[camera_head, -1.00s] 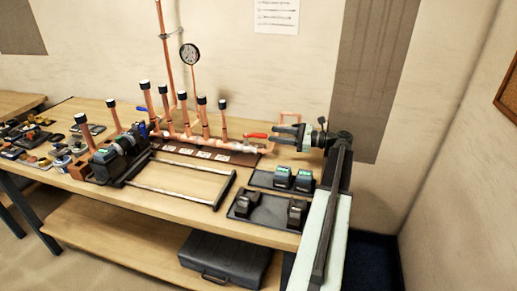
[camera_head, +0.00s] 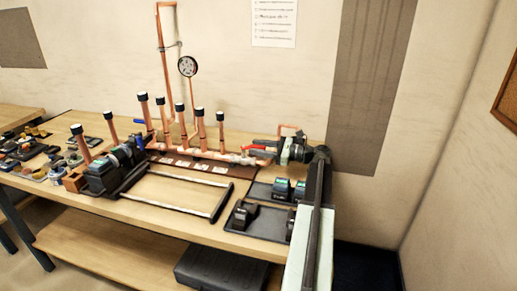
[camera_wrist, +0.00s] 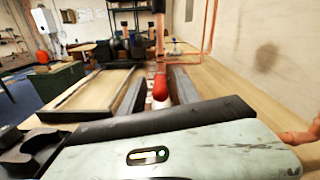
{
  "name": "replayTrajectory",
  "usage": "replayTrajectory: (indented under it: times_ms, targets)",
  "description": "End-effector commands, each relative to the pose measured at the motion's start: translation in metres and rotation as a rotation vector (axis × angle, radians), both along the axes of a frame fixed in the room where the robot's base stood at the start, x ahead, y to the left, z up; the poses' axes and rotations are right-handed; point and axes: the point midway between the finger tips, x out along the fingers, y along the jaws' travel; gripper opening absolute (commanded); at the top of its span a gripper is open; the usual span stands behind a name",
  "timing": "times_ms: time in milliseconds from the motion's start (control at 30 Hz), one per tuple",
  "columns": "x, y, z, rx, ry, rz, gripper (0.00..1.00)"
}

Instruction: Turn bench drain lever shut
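The red drain lever (camera_head: 256,148) is at the right end of the copper manifold (camera_head: 205,152) on the bench. My gripper (camera_head: 266,146) reaches in from the right at the lever's height. In the wrist view the red lever (camera_wrist: 160,88) shows between the two dark fingers of my gripper (camera_wrist: 160,93), with gaps on both sides. The fingers are open and I see no contact. The lever points toward my gripper. The valve body under it is partly hidden in the wrist view.
Upright copper stubs with black caps and a pressure gauge (camera_head: 187,66) rise from the manifold. A blue lever (camera_head: 140,121) is at its left. A black frame (camera_head: 178,206) and dark trays (camera_head: 257,224) with tools lie in front. The wall stands close behind.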

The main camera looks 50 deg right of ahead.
Motion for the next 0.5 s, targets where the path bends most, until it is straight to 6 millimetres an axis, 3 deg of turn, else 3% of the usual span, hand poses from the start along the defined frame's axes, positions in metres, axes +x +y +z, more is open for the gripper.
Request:
replayTrajectory:
  times_ms: [100, 267, 500]
  targets:
    - [-0.0003, -0.0001, 0.0, 0.0, 0.0, 0.0, 0.39]
    - [-0.0005, -0.0003, -0.0001, 0.0, 0.0, 0.0, 0.0]
    - [-0.0009, -0.0004, -0.0002, 0.0, 0.0, 0.0, 0.0]
